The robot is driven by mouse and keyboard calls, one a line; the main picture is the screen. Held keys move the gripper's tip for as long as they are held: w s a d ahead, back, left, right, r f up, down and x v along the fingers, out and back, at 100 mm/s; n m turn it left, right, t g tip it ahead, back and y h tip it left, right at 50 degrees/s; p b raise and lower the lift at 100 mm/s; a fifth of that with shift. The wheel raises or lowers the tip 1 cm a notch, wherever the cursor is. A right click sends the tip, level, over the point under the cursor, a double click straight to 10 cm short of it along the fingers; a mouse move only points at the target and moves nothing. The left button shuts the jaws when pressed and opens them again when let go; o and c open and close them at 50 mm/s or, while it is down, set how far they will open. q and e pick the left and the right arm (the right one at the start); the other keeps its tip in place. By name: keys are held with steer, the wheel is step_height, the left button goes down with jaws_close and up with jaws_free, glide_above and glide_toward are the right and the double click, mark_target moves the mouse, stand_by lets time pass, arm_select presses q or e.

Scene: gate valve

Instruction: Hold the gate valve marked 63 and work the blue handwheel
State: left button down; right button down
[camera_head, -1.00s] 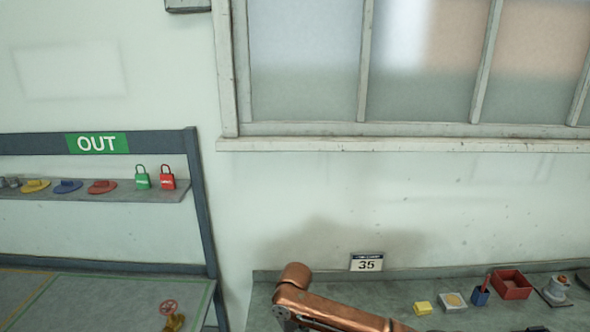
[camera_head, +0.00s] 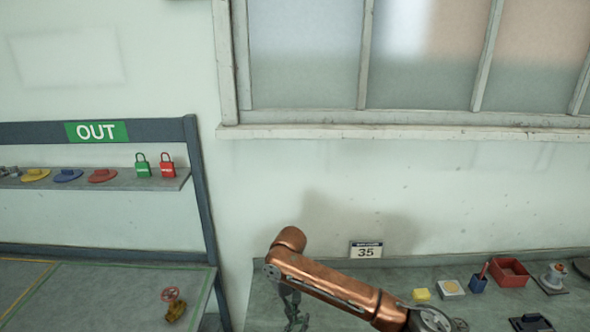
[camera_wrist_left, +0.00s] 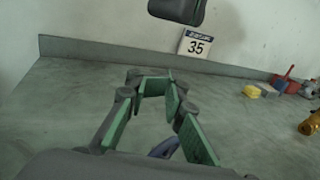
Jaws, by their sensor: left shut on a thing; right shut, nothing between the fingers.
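My left gripper (camera_wrist_left: 153,88) fills the middle of the left wrist view, with green pads on dark fingers. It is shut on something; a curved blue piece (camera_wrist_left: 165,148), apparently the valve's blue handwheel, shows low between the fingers. The valve body is hidden and no 63 mark can be read. My left gripper cannot be made out in the head view. A copper arm of mine comes in from the right in the head view. My right gripper (camera_head: 295,318) hangs below its bend, shut and empty, over the bench near the bottom edge.
The grey bench (camera_head: 350,290) carries a 35 sign (camera_head: 366,250), yellow block (camera_head: 421,295), blue holder (camera_head: 478,284), red box (camera_head: 509,272) and flanged part (camera_head: 553,278). A brass valve with red handwheel (camera_head: 172,295) stands on the left table. An OUT shelf (camera_head: 120,182) holds padlocks.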

arm_select(q)
steer(key=c, duration=1.8)
jaws_free()
steer(key=shift+o, duration=0.2)
